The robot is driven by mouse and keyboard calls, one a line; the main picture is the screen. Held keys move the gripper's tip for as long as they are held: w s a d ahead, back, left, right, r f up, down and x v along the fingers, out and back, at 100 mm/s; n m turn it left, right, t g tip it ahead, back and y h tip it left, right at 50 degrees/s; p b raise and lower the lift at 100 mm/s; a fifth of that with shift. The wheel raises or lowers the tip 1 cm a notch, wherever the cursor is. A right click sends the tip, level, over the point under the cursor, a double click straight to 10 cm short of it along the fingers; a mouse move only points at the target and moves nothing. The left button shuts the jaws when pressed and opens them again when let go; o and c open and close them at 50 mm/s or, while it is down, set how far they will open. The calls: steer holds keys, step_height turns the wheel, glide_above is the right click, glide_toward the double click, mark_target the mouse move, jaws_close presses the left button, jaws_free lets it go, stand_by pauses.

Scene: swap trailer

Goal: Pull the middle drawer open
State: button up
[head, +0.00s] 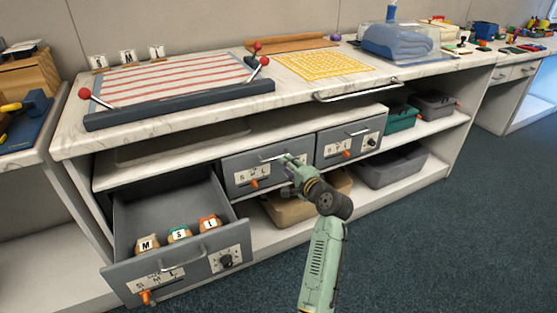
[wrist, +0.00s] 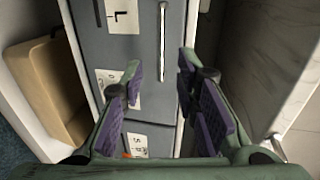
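The middle drawer (head: 240,181) is a grey drawer under the worktop, shut, with a label plate, an orange knob and a bar handle (head: 268,157). My gripper (head: 287,160) is at the right part of this handle. In the wrist view the drawer front (wrist: 121,56) shows sideways, with its pale handle (wrist: 162,40) running between my two fingers. My gripper (wrist: 158,75) is open there, its purple pads apart on either side of the handle's line. I cannot tell whether they touch it. My gripper and wrist hide part of the drawer's right side in the head view.
The left drawer (head: 178,272) stands open, holding small bags marked M, S and L. The right drawer (head: 350,142) is shut. A tan bin (head: 290,210) sits below on the lower shelf (head: 262,240). Floor in front is clear. The worktop (head: 215,111) overhangs the drawers.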

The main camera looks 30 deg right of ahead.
steer(key=x, duration=0.6)
steer(key=shift+w, duration=0.4)
steer(key=shift+f, duration=0.1)
steer(key=shift+c, duration=0.5)
jaws_close()
